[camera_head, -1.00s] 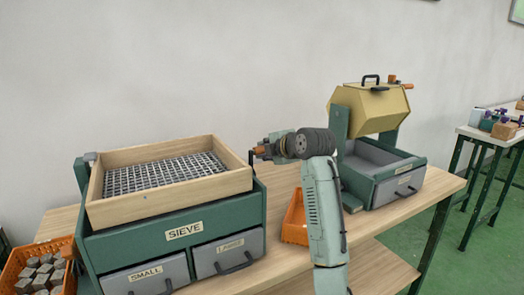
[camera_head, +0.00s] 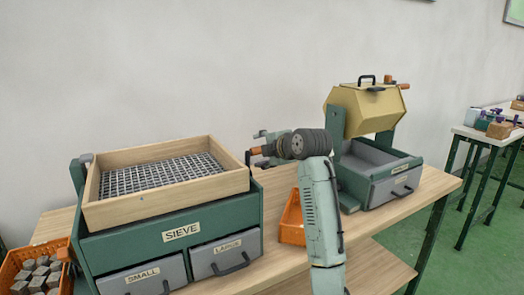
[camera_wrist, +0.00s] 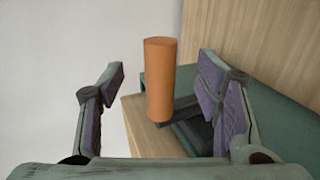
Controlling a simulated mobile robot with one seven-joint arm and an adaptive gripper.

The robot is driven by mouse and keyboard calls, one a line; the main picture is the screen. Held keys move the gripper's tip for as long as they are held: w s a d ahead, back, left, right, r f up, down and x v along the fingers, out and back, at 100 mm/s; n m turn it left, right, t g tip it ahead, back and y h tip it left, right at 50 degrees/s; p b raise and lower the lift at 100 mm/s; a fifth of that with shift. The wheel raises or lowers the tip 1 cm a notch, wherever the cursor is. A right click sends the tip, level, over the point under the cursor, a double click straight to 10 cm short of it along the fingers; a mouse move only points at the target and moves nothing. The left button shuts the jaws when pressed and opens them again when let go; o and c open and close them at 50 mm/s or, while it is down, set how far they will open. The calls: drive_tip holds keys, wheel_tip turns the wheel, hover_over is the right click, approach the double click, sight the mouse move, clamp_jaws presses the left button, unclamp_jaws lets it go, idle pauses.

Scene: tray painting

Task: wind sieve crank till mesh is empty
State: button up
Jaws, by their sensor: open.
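The sieve (camera_head: 160,234) is a green box on the table with a wooden frame (camera_head: 217,188) on top. Its wire mesh (camera_head: 150,178) looks bare, with nothing visible lying on it. The crank is on the sieve's right side, and its orange handle (camera_head: 257,150) shows beside my gripper (camera_head: 268,146). In the wrist view the orange crank handle (camera_wrist: 160,80) stands between the two open purple-padded fingers of my gripper (camera_wrist: 157,88). It is apart from both pads. The dark crank arm (camera_wrist: 180,110) runs from the handle's base towards the sieve.
Grey drawers marked SMALL (camera_head: 140,280) and LARGE (camera_head: 226,255) are in the sieve's front. An orange crate of grey blocks (camera_head: 38,276) is at the left. An empty-looking orange bin (camera_head: 291,222) and a yellow drum machine (camera_head: 366,110) stand to the right.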

idle(0.3)
drive_tip(key=v, duration=0.8)
idle(0.3)
